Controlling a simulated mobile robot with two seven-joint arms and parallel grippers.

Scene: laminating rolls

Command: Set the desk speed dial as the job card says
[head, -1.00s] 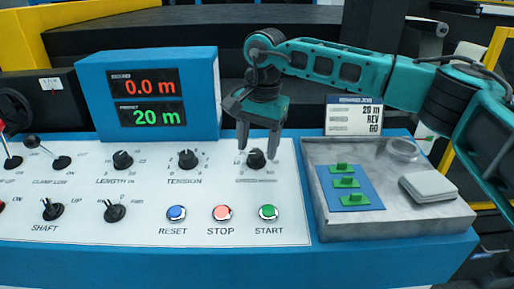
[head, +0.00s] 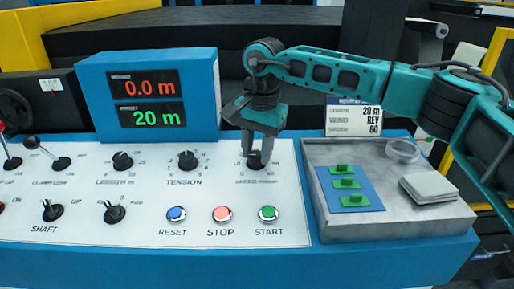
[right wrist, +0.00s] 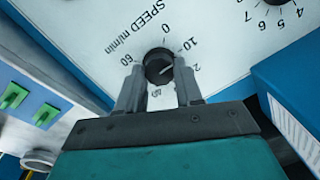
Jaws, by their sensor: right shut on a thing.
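The speed dial (head: 256,161) is a black knob at the right of the white desk panel, labelled in m/min. It also shows in the right wrist view (right wrist: 158,66), with numbers around it and a light mark toward the side of the 10 and 20; I cannot read the exact setting. My right gripper (head: 254,154) points down at it, its fingers (right wrist: 158,86) shut on opposite sides of the knob. My left gripper is out of view.
The tension dial (head: 188,160) and length dial (head: 123,161) stand to the left. Reset (head: 176,214), stop (head: 221,214) and start (head: 268,213) buttons lie in front. The display (head: 148,100) shows 0.0 m and 20 m. A grey tray (head: 410,222) sits at the right.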

